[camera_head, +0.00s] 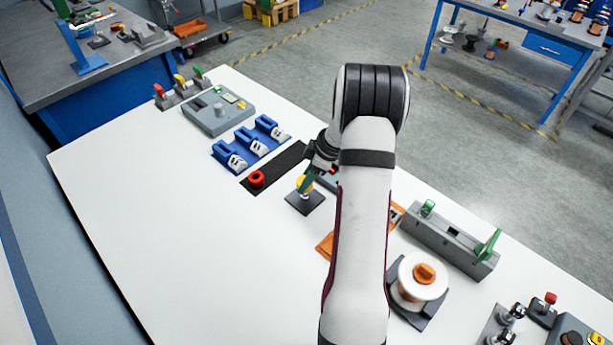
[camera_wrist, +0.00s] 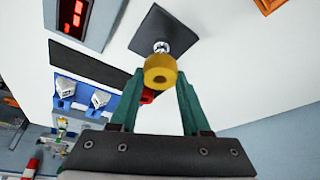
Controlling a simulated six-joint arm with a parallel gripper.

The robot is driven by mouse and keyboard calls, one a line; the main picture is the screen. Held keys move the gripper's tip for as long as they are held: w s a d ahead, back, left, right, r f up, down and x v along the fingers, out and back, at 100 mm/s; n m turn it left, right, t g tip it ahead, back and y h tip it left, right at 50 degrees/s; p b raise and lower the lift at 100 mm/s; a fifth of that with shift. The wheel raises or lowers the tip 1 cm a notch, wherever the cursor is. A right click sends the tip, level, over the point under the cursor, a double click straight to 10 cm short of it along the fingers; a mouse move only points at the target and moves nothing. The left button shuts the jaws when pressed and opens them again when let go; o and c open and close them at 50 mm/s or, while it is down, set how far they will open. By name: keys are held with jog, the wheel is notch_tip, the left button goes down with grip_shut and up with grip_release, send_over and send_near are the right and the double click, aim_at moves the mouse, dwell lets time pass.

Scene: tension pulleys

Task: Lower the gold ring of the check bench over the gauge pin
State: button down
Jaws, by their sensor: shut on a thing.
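My gripper (camera_wrist: 160,72) is shut on the gold ring (camera_wrist: 160,69), held between the tips of its green fingers. The ring also shows in the head view (camera_head: 303,183), partly covered by my gripper (camera_head: 308,182). The silver gauge pin (camera_wrist: 161,46) stands on a dark square plate (camera_wrist: 175,24), just beyond the ring in the wrist view. The ring's open end faces the wrist camera, and no pin shows in its hole. I cannot tell whether the ring touches the pin.
A box with a red display (camera_wrist: 76,14) is close by. The white bench (camera_head: 180,225) is clear at the left.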

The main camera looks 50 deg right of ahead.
jog(key=shift+f, duration=1.15)
jog(key=shift+c, duration=1.4)
grip_release()
jog(key=shift+o, duration=1.4)
jog(key=shift+r, duration=4)
